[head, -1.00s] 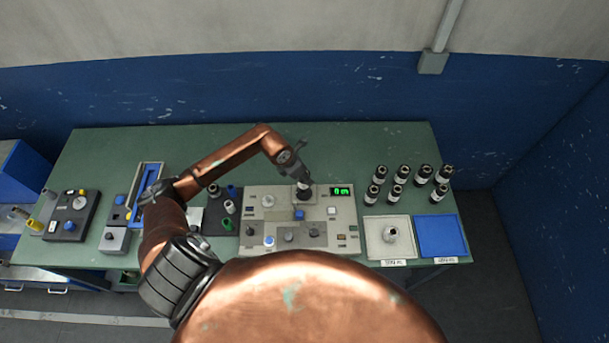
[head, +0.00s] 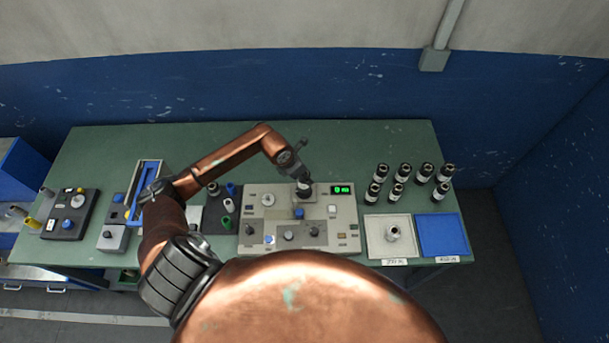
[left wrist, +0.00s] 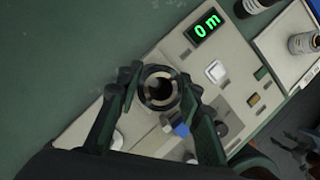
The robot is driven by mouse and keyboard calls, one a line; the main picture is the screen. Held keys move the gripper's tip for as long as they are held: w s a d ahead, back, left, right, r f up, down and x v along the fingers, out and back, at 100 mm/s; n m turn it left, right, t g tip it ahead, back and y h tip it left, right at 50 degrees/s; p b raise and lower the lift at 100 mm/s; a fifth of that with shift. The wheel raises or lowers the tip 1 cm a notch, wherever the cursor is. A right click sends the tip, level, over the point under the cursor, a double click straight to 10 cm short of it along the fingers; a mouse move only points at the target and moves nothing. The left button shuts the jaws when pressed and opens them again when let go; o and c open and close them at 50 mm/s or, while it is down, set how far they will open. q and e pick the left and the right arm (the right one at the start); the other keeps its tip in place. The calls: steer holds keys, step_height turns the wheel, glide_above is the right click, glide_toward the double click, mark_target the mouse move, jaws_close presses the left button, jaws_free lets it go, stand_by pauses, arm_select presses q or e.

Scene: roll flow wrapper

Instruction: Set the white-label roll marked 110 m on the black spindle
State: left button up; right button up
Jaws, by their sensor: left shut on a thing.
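My left gripper (head: 304,182) is shut on a dark-ended roll with a pale band (head: 304,192), above the back middle of the beige console (head: 268,197). In the left wrist view the two fingers flank the roll (left wrist: 162,88), seen from its end with a dark round bore. The roll's marking cannot be read. The black spindle cannot be made out; the roll and gripper cover that part of the console. Whether the roll sits around a spindle or above it, I cannot tell. My right gripper is not in view.
Several dark rolls with white labels (head: 397,190) stand right of the console. A white tray (head: 373,249) holds one pale roll; a blue tray (head: 440,235) is empty. A green display (head: 342,190) reads 0 m. A blue knob (head: 299,213) is just in front of the held roll.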

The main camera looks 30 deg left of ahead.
arm_select(q)
steer(key=shift+f+b, duration=0.5)
steer(key=shift+f, duration=0.15)
steer(key=shift+f+b, duration=0.3)
steer(key=shift+b, duration=0.1)
stand_by(0.4)
steer(key=o, duration=1.3)
steer(key=shift+o, duration=0.6)
steer(key=o, duration=0.4)
